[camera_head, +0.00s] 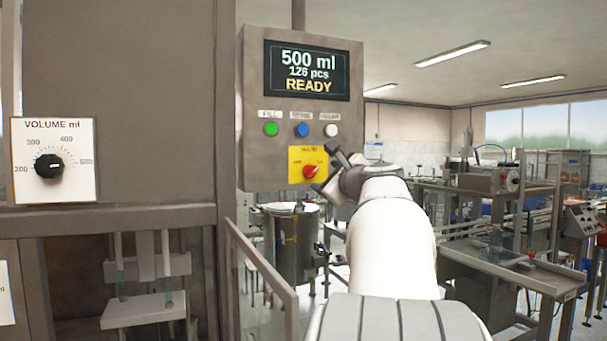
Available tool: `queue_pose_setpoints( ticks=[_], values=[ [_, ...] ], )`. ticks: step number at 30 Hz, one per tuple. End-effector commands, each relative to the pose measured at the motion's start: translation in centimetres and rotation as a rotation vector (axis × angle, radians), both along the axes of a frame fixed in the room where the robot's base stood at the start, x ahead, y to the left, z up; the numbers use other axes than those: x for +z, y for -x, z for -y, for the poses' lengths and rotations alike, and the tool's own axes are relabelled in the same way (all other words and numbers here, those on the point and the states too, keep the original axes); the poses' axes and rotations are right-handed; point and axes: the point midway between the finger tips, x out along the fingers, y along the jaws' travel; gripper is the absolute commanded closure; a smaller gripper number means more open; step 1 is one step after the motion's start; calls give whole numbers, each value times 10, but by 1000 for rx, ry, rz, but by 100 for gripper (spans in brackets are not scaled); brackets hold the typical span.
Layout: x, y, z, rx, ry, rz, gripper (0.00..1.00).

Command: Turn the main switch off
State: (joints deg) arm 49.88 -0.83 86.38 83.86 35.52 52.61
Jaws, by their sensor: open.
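The main switch (310,171) is a red rotary knob on a yellow plate (296,156) at the bottom of the grey control box. Small lettering stands to the knob's left and right on the plate, too small to read surely. My gripper (329,168) is just right of the knob, its dark fingers close to the plate's right edge. The gripper is open; I cannot tell whether a finger touches the knob. My white arm reaches up from the bottom and hides what lies behind it.
The control box (258,160) has a display (307,71) reading 500 ml, 126 pcs, READY. Below it are green (270,129), blue (302,130) and white (331,130) buttons. A volume dial (49,167) is at left. A grey rail (262,268) slants below the box.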

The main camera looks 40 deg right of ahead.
Motion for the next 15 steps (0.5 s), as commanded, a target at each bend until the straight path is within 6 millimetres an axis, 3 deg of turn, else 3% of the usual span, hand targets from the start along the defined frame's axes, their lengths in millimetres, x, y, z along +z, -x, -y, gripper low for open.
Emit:
queue_pose_setpoints(
  ticks=[9, 15],
  values=[
    [1, -53, 7, 11, -1, -1, 42],
    [0, -68, 10, 12, 1, -1, 42]
  ],
)
